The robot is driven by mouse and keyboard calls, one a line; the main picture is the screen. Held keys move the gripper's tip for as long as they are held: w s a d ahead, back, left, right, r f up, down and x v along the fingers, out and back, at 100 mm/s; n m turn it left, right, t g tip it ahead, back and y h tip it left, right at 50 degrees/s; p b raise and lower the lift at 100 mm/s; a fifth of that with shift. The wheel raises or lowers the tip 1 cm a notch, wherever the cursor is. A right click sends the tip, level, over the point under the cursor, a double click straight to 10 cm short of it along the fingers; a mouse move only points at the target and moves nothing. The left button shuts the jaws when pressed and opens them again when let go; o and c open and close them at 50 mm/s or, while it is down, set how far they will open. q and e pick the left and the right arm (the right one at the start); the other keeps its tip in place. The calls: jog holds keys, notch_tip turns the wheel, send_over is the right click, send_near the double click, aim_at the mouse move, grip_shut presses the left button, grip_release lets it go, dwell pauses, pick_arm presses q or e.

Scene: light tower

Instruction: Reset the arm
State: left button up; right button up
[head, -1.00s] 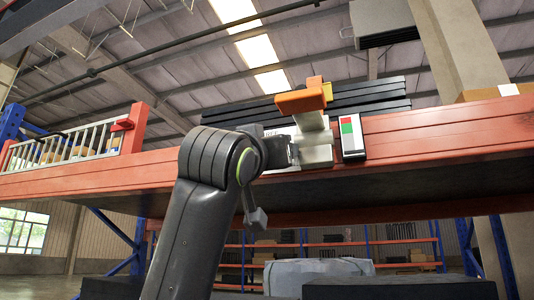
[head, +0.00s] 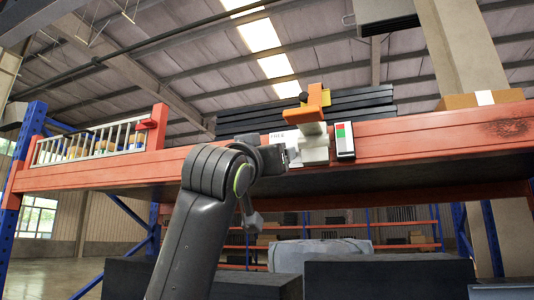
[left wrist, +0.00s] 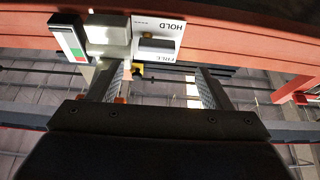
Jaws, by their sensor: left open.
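My left gripper (head: 274,158) is raised in front of the orange-red shelf beam. In the left wrist view its two fingers (left wrist: 160,82) are spread apart with nothing visibly held between them. A white plate marked HOLD and FREE (left wrist: 170,28) appears upside down there, beyond the fingers. A grey-white block (head: 314,146) with an orange handle-like part (head: 314,101) is mounted on the beam, just right of the gripper. Beside it is a small panel with red, green and white areas (head: 344,140). Whether the gripper touches the block is unclear. My right gripper is not in view.
The orange-red beam (head: 430,130) spans the view. A railing with several boxes (head: 95,141) stands on its left part, and black slats (head: 365,103) rise behind the block. A cardboard box (head: 465,101) is at right. Dark boxes (head: 390,279) stand below.

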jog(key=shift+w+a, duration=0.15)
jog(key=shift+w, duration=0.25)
